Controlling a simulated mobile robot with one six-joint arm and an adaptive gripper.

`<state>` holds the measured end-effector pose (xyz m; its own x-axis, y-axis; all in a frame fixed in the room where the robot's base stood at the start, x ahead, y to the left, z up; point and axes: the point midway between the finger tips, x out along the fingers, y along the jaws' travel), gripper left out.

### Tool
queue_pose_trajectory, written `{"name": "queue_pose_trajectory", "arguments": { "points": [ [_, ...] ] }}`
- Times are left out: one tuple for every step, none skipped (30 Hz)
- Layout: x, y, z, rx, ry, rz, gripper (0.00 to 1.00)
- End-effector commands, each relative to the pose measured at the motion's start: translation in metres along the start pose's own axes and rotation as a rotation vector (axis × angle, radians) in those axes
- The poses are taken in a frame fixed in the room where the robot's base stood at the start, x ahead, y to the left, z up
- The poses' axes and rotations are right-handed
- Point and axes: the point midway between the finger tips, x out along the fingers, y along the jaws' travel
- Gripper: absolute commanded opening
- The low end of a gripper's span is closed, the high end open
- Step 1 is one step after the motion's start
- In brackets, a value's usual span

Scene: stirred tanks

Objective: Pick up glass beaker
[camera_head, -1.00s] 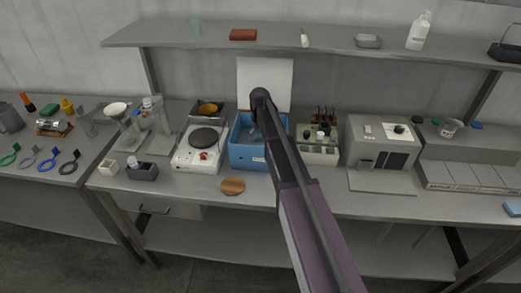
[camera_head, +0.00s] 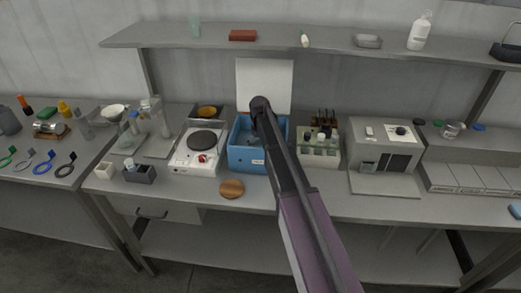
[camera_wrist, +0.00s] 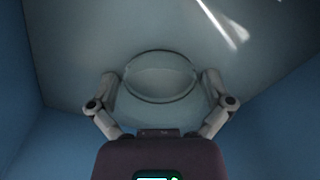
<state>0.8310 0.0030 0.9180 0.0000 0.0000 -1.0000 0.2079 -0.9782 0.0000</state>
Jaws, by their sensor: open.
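A clear round vessel, apparently the glass beaker (camera_wrist: 160,62), lies below my gripper (camera_wrist: 160,84) in the wrist view. Its rounded rim shows between and just beyond my two fingers. The fingers are spread, one on each side of it; I cannot tell whether they touch the glass. It is inside the blue bin, whose walls (camera_wrist: 50,140) show on both sides. In the head view the blue bin (camera_head: 243,158) stands on the bench, and my arm hides most of its inside, the gripper included.
A bright thin streak (camera_wrist: 222,22) crosses the bin floor at upper right. A white hotplate (camera_head: 185,160) stands left of the bin, a bottle rack (camera_head: 318,158) right of it. A brown round disc (camera_head: 231,188) lies in front. A shelf (camera_head: 330,37) runs above.

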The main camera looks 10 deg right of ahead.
Motion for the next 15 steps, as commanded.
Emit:
{"name": "queue_pose_trajectory", "arguments": {
  "points": [
    [0.0000,-0.0001,-0.0001,0.000,0.000,0.000,1.00],
    [0.0000,-0.0002,-0.0001,0.000,0.000,0.000,1.00],
    [0.0000,-0.0002,-0.0001,0.000,0.000,0.000,0.97],
    [0.0000,-0.0002,-0.0001,0.000,0.000,0.000,0.88],
    [0.0000,-0.0002,-0.0001,0.000,0.000,0.000,0.79],
    [0.0000,-0.0003,-0.0001,0.000,0.000,0.000,0.67],
    [0.0000,-0.0003,-0.0001,0.000,0.000,0.000,0.58],
    [0.0000,-0.0004,-0.0001,0.000,0.000,0.000,0.49],
    [0.0000,-0.0004,0.0000,0.000,0.000,0.000,0.38],
    [0.0000,-0.0004,0.0000,0.000,0.000,0.000,0.29],
    [0.0000,-0.0004,-0.0001,-0.001,0.000,0.000,0.20],
    [0.0001,-0.0005,-0.0001,-0.001,0.000,0.000,0.20],
    [0.0000,-0.0005,-0.0001,-0.001,0.000,0.000,0.20],
    [0.0000,-0.0005,-0.0001,-0.001,0.000,0.000,0.14],
    [0.0000,-0.0005,-0.0001,-0.001,0.000,0.000,0.14]
  ]
}}
